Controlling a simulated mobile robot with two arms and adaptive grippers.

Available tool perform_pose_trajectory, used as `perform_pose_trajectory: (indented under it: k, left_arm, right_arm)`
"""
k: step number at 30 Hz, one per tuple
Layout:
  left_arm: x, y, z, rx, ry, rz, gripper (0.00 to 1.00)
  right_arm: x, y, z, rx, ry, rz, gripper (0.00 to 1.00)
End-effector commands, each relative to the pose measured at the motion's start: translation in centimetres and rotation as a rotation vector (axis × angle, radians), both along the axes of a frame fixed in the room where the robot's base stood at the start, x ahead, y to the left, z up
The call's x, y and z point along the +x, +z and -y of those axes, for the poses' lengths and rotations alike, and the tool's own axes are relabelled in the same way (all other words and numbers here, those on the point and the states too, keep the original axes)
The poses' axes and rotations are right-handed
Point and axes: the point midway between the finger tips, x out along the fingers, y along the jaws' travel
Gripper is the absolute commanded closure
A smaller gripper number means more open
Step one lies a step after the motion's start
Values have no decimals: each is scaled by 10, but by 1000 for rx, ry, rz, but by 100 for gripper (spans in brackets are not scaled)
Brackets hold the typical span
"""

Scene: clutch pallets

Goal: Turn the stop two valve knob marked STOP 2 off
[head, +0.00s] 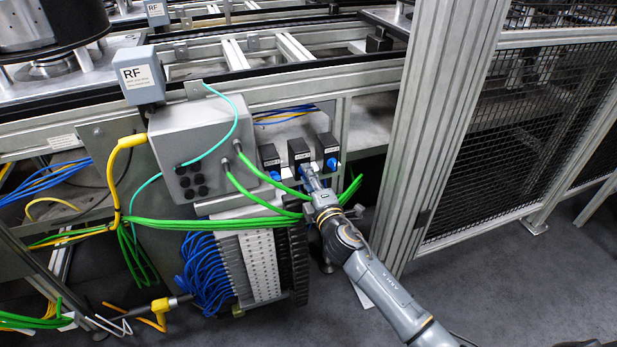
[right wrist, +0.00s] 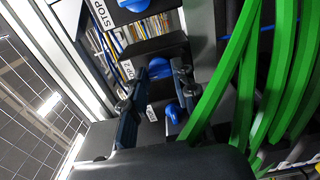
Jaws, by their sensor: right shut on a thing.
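Three black valve boxes with blue knobs sit in a row beside the grey control box in the head view. The middle valve box (head: 299,149) has my right gripper (head: 312,180) at its front. In the right wrist view, the middle blue knob (right wrist: 159,68) sits between the fingers of my right gripper (right wrist: 158,88), which is shut on it. The label (right wrist: 127,68) beside this knob is partly hidden; a 2 seems to show. Another label (right wrist: 102,14) reads STOP, its number unclear. The fingers hide much of the knob, so I cannot tell its exact angle. My left gripper is not in view.
The right valve box (head: 328,147) and left valve box (head: 270,158) stand close on both sides. Green cables (head: 240,222) run close to the gripper. A tall aluminium post (head: 435,120) rises right of my arm. Open floor lies at the lower right.

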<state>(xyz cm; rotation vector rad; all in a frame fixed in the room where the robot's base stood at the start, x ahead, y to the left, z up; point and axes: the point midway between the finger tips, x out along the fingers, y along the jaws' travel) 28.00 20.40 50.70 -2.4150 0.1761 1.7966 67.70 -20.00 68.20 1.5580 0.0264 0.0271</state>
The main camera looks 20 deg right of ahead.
Motion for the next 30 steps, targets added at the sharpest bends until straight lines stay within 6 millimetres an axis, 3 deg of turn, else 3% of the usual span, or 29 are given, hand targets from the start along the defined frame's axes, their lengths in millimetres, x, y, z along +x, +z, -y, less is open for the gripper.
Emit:
perform_pose_trajectory:
  k: [9,10,13,23,30]
  left_arm:
    - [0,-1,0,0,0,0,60]
    - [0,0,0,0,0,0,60]
    - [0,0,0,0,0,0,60]
    - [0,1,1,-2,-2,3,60]
    - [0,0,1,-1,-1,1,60]
  right_arm:
    - [0,-1,-1,-5,2,-1,100]
    - [0,-1,-1,-5,2,-1,70]
    - [0,-1,-1,-4,2,-1,50]
    - [-1,0,0,-3,1,0,49]
    - [-31,-2,1,-3,1,-2,49]
